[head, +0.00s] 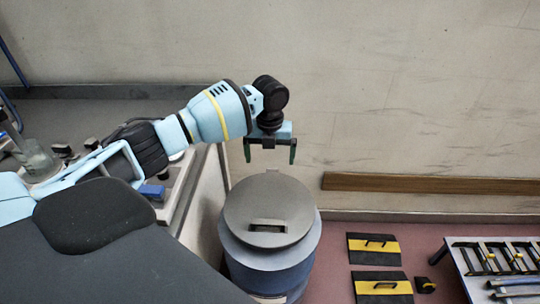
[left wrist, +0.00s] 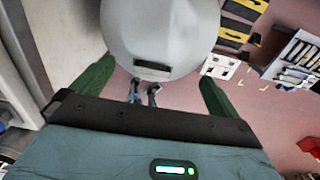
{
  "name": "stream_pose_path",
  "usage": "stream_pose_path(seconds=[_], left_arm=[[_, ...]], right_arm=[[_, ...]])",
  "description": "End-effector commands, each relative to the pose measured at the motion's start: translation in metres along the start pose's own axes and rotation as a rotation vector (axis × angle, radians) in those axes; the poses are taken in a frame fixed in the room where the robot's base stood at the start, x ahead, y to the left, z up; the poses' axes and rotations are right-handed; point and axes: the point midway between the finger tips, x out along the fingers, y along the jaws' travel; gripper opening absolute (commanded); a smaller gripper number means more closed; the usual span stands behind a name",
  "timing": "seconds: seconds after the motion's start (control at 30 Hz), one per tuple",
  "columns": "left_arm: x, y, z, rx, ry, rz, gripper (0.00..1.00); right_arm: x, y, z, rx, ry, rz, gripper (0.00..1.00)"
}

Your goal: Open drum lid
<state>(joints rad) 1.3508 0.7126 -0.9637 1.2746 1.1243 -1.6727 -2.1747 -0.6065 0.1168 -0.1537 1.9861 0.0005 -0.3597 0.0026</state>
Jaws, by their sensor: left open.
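The drum (head: 268,270) is a blue-grey cylinder standing on the floor at the picture's lower middle. Its round grey lid (head: 262,200) lies flat on top and looks closed. A recessed slot-like handle (head: 268,226) is near the lid's front edge. My left gripper (head: 270,155) is open and empty, fingers pointing down, above the lid's back edge in the head view and apart from it. In the left wrist view the lid (left wrist: 160,30) shows between and beyond the two green fingers, with the handle (left wrist: 152,72) near its edge. My right gripper is not in view.
A counter (head: 208,195) with a glass beaker (head: 38,162) and a blue item (head: 152,192) is left of the drum. Black-and-yellow plates (head: 374,248) lie on the floor to the right, near a tool table (head: 462,275). A wall with a wooden rail (head: 420,183) stands behind.

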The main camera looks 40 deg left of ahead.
Motion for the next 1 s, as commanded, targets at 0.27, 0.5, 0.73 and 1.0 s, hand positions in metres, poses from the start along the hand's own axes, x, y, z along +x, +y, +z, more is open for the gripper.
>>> stream_pose_path(seconds=[0.27,0.5,0.73,1.0], left_arm=[[0.0020,0.0000,0.0001,0.000,0.000,0.000,1.00],[0.0018,0.0000,0.0002,0.000,-0.001,0.000,0.71],[0.0016,0.0000,0.0002,-0.001,-0.001,0.000,0.41],[0.0016,0.0001,0.0003,-0.001,-0.001,0.000,0.06]], right_arm=[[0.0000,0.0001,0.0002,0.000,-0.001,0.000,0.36],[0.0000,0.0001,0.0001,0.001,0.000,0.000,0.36],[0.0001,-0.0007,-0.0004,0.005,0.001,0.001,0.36],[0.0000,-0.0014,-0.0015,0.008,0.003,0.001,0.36]])
